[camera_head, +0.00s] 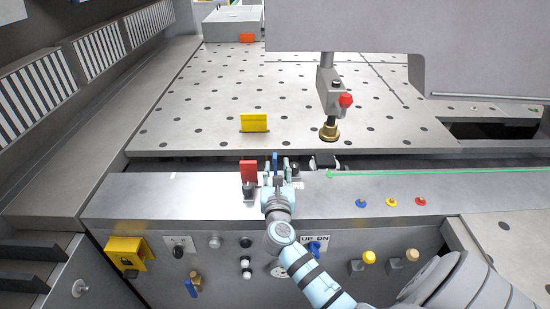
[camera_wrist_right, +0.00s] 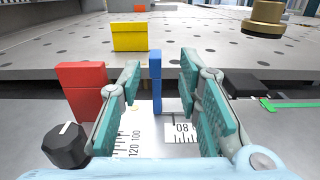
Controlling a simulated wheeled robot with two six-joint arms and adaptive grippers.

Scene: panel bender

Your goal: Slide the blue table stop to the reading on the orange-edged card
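The blue table stop (camera_head: 275,157) is a narrow upright block at the front edge of the perforated table. It also shows in the right wrist view (camera_wrist_right: 156,80). My right gripper (camera_head: 276,172) is open, with teal fingers on either side of the blue stop. In the right wrist view the gripper (camera_wrist_right: 163,92) has visible gaps between both fingers and the stop. A white scale (camera_wrist_right: 160,133) under the fingers shows 120, 100 and 80. I cannot make out an orange-edged card in either view. My left gripper is not in view.
A red block (camera_head: 248,171) and black knob (camera_head: 248,190) stand left of the stop. A yellow block (camera_head: 254,123) is behind. A brass-tipped fixture (camera_head: 329,132) hangs at the right. A green strip (camera_head: 420,172) and coloured buttons (camera_head: 391,202) lie to the right.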

